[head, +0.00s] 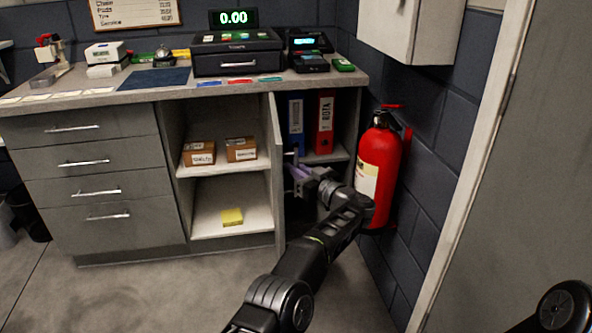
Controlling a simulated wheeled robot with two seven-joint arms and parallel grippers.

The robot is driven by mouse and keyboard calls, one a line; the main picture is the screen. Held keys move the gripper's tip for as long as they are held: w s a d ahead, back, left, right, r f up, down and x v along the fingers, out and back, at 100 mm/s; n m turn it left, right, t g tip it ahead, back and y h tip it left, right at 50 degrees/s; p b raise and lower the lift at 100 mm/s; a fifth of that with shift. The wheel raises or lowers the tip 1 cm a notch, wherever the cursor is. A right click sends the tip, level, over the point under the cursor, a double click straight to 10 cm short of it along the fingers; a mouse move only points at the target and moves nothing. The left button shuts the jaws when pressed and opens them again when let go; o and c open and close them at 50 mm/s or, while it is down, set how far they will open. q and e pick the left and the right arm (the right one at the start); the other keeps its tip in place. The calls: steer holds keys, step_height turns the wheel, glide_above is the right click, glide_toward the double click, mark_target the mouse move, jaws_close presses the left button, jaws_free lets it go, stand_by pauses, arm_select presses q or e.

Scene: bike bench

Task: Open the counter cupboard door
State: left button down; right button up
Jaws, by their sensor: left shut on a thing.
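The counter cupboard door (277,170) stands swung out from the grey counter and shows nearly edge-on. The shelved compartment to its left is exposed. My left gripper (296,173) is at the right-hand face of the door, shut on what appears to be its handle (294,156); the fingers hide most of the handle. My left arm reaches up to it from the bottom of the view. My right gripper is not in view.
Small cardboard boxes (241,149) and a yellow block (232,217) sit on the shelves. Binders (325,125) stand right of the door. A red fire extinguisher (378,165) hangs close beside my left forearm. Floor before the drawers (100,190) is clear.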

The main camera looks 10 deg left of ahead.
arm_select(q)
steer(key=shift+r, duration=0.15)
steer(key=c, duration=1.5)
jaws_free()
steer(key=shift+d, duration=0.1)
steer(key=p+v, duration=0.1)
steer(key=v, duration=0.6)
steer(key=shift+s+d, duration=0.25)
steer(key=shift+s, duration=0.05)
